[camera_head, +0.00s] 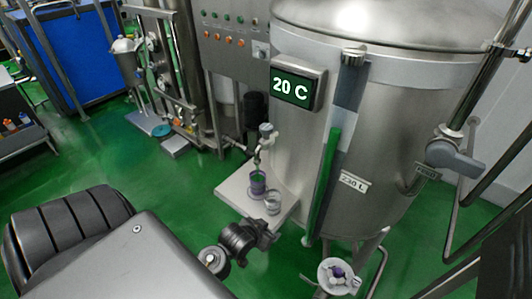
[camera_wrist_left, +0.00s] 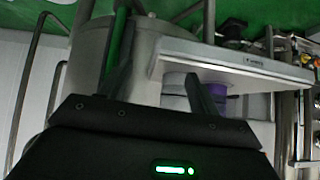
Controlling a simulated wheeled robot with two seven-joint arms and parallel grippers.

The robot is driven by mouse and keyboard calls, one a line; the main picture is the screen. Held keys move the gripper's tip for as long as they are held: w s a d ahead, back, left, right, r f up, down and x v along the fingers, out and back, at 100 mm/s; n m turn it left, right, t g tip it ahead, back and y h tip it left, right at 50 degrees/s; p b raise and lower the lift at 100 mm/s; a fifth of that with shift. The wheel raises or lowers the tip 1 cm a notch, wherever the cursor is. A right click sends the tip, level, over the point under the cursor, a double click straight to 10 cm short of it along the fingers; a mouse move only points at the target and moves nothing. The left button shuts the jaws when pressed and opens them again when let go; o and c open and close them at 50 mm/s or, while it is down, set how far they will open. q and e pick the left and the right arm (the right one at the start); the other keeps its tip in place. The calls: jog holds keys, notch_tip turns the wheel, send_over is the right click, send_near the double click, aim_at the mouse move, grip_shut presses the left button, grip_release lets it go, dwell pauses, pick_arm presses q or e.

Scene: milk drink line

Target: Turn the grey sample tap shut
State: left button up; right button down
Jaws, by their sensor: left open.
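The sample tap (camera_head: 266,131) sticks out low on the left side of the steel tank (camera_head: 300,150), with a pale grey handle on top and its spout pointing down. Whether it is open or shut is too small to tell. A purple-filled cup (camera_head: 258,183) stands below the spout on a steel shelf (camera_head: 233,190). My left gripper (camera_head: 270,229) is at the shelf's front edge, below and apart from the tap. In the left wrist view, which looks upside down, its two fingers (camera_wrist_left: 160,90) are apart with nothing held. My right gripper does not show.
A small clear jar (camera_head: 273,205) stands on the shelf between the cup and my left gripper. A larger grey valve handle (camera_head: 456,158) is on the tank's right. The display (camera_head: 292,88) reads 20 C. Green floor is open at left.

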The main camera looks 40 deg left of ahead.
pick_arm(q)
jog(key=w+a+r+n+t+y, duration=0.1)
jog(key=w+a+r+t, duration=0.4)
jog(key=r, duration=0.6)
jog(key=n+t+y, duration=0.2)
jog(key=t+y, duration=0.1)
send_near(264, 131)
jog(key=w, duration=0.2)
jog(key=p+x, duration=0.1)
jog(key=x, duration=0.2)
jog(key=p+x, duration=0.1)
jog(key=x, duration=0.1)
jog(key=p+x, duration=0.1)
jog(key=x, duration=0.2)
jog(key=shift+w+a, duration=0.2)
jog(key=shift+a, duration=0.2)
jog(key=shift+p+x, duration=0.35)
jog(key=shift+x, duration=0.55)
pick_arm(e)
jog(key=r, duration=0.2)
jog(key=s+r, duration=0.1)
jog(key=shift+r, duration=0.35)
pick_arm(q)
jog(key=c, duration=1)
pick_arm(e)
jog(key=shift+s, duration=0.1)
